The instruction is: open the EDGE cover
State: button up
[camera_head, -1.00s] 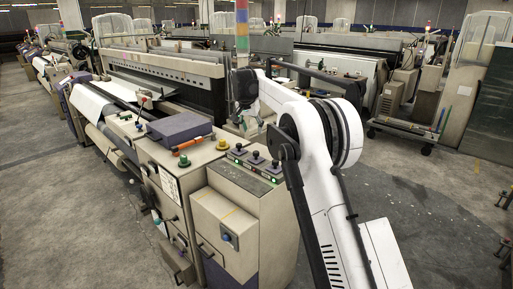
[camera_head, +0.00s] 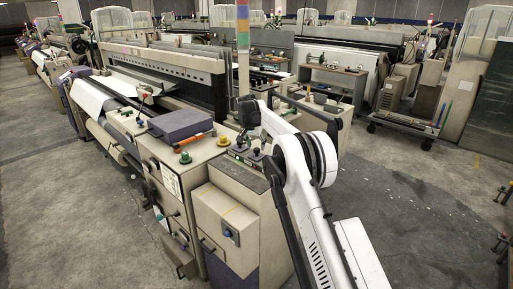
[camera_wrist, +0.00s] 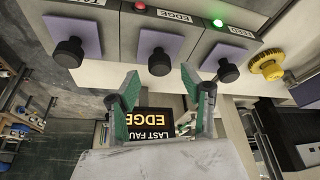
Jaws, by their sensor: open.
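In the wrist view the middle purple cover plate (camera_wrist: 162,43), labelled EDGE, bears a round black knob (camera_wrist: 159,62). A red light (camera_wrist: 140,6) glows by its label. The plate looks flat against the panel. My gripper (camera_wrist: 161,78) is open. Its two green fingers appear on either side of the EDGE knob, with a gap at each side; contact is not seen. In the head view my gripper (camera_head: 248,134) is over the control panel (camera_head: 246,163), partly hiding its knobs.
Similar knobbed plates flank it: one at left (camera_wrist: 75,38) and the FEED one at right (camera_wrist: 230,57), by a green light. A yellow knob (camera_wrist: 267,64) is further right. A dark screen reading LAST FAULT EDGE (camera_wrist: 165,122) shows below the fingers. A purple box (camera_head: 180,124) stands on the loom.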

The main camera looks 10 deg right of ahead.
jog(key=shift+x, duration=1.25)
grip_shut()
